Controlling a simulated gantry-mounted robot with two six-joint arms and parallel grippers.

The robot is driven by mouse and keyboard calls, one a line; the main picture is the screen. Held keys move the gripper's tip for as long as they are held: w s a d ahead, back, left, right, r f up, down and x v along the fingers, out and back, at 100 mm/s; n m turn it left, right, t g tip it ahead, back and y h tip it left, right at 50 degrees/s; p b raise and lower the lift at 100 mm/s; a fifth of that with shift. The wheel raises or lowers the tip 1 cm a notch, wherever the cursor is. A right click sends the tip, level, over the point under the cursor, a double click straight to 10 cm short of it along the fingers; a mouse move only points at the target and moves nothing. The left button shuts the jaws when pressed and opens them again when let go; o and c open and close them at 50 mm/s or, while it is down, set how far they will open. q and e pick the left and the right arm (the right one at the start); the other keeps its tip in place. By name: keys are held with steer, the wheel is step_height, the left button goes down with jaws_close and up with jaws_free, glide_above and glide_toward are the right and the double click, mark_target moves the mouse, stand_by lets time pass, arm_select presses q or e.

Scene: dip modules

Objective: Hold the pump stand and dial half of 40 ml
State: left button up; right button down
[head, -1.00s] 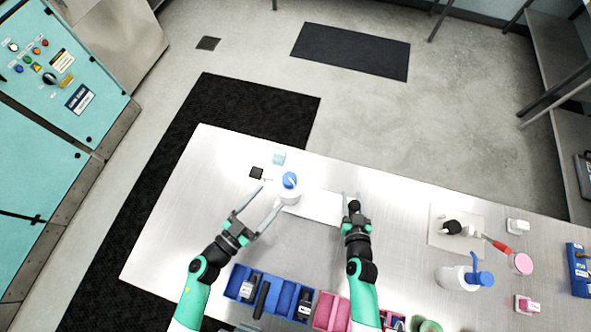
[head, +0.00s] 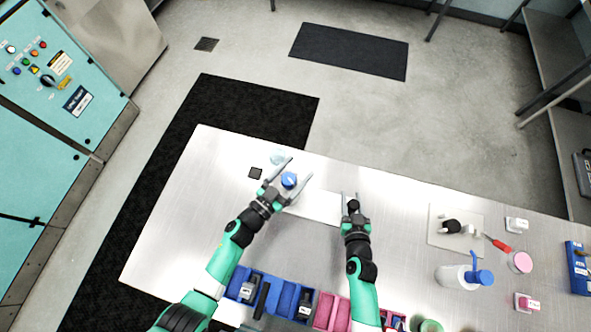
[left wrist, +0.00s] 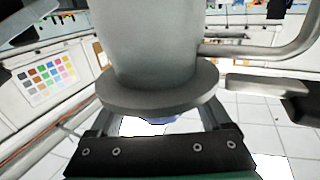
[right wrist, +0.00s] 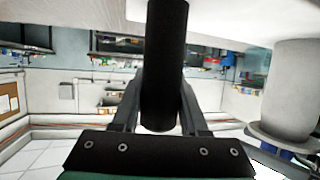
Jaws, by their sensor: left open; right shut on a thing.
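A round blue knob (head: 289,180) sits on top of a pale body at the left end of a white plate (head: 318,208), seen from above. My left gripper (head: 300,167) is open, with a finger on each side of the knob. In the left wrist view a grey cylinder with a wide flange (left wrist: 158,95) fills the space between the fingers; I cannot tell whether they touch it. My right gripper (head: 351,196) is shut on a black post (right wrist: 163,75) at the plate's right end. The flanged cylinder also shows at the right wrist view's right edge (right wrist: 300,90).
Blue bins (head: 270,293) and pink bins line the front edge.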

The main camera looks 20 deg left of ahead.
arm_select(q)
jaws_close()
steer(key=shift+r+m+g+h, duration=0.1)
steer(key=shift+m+g+h, duration=0.2)
steer(key=shift+m+h, duration=0.3)
steer(key=shift+s+d+m+g+h, duration=0.2)
steer(key=shift+m+g+h, duration=0.25)
steer(key=shift+h, duration=0.25)
steer(key=shift+s+d+m+g+h, duration=0.15)
steer(key=shift+m+g+h, duration=0.3)
steer(key=shift+h, duration=0.25)
steer(key=shift+w, duration=0.1)
jaws_free()
